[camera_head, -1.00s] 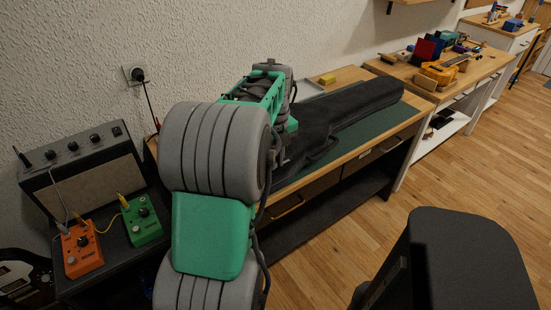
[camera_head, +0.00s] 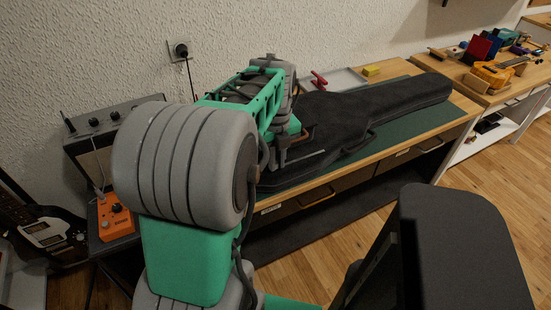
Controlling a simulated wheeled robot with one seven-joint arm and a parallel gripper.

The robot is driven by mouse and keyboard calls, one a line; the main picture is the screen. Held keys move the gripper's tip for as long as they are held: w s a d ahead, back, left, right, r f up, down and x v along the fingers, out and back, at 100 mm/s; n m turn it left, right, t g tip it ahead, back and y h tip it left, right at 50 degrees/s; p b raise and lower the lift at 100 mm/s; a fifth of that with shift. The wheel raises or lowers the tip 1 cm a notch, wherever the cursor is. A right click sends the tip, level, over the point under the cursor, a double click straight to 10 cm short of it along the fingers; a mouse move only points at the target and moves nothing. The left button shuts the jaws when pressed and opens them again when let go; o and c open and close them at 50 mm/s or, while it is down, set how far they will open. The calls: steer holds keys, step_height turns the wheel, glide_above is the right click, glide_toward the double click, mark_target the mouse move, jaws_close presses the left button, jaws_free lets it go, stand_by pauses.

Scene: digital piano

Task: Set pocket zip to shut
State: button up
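A black gig bag (camera_head: 395,100) lies on a green mat (camera_head: 428,118) on the wooden workbench, its long neck pointing to the back right. A raised pocket (camera_head: 322,152) shows on the near part of its body. The zip is too small to make out, and my arm covers the bag's left end. My gripper (camera_head: 278,162) points down at the left end of the bag, by the pocket. Its fingers are small and partly hidden by my arm, so I cannot tell whether they touch the bag or hold anything.
A grey tray with a red tool (camera_head: 319,80) and a yellow block (camera_head: 371,70) lie behind the bag. A grey amplifier (camera_head: 90,130) and an orange pedal (camera_head: 115,218) stand left. Wooden floor is open at the right.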

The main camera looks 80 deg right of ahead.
steer(key=o, duration=0.4)
steer(key=shift+w, duration=0.1)
steer(key=shift+o, duration=0.2)
steer(key=shift+r, duration=0.1)
step_height(320, 180, up, 8)
steer(key=shift+a+f+p, duration=0.1)
steer(key=shift+f+p, duration=0.05)
steer(key=shift+p, duration=0.2)
